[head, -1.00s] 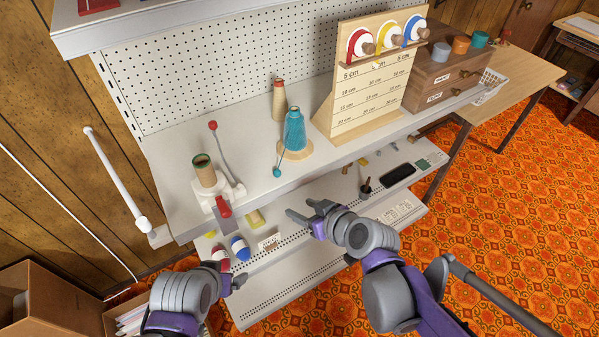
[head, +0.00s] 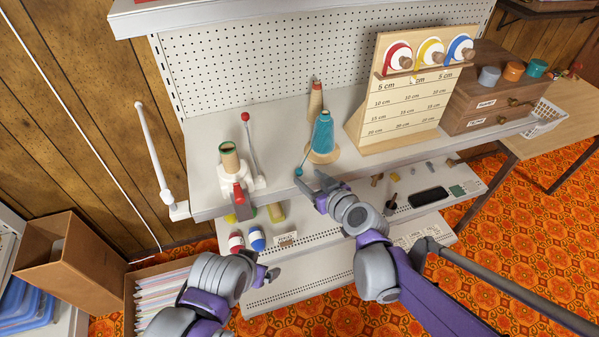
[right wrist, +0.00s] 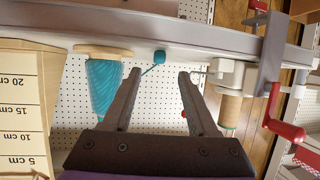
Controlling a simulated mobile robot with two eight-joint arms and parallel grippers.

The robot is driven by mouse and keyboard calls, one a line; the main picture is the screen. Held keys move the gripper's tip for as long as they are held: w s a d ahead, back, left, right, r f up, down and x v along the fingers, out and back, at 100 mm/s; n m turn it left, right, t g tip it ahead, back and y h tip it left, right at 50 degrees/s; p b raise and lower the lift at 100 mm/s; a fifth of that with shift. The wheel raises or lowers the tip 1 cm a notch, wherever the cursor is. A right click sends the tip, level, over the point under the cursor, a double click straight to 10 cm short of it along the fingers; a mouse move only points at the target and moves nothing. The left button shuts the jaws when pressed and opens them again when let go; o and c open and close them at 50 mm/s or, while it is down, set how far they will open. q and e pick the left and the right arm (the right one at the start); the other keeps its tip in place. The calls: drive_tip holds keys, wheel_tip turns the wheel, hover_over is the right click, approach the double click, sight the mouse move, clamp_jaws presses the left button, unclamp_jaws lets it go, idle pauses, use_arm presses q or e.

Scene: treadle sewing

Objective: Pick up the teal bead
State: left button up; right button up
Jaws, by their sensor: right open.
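The teal bead (head: 298,171) rests at the front edge of the upper shelf, on the end of a thread from the teal thread cone (head: 322,133). My right gripper (head: 314,188) is open and empty, just in front of and right of the bead in the head view. In the right wrist view the teal bead (right wrist: 159,57) shows between and slightly beyond the open fingertips (right wrist: 160,74), apart from both. My left gripper (head: 268,276) hangs low before the lower shelf; its finger opening is unclear.
Left of the bead stands a white clamp-like device with a tan spool (head: 229,158) and a red-knobbed lever (head: 245,118). A wooden measuring board (head: 400,112) and a brown drawer box (head: 490,105) stand right. The shelf's front edge runs beside my right gripper.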

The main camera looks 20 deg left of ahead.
sight(299, 170)
drive_tip(key=shift+x, duration=2.7)
drive_tip(key=shift+d+r, duration=0.1)
drive_tip(key=shift+r, duration=0.05)
clamp_jaws()
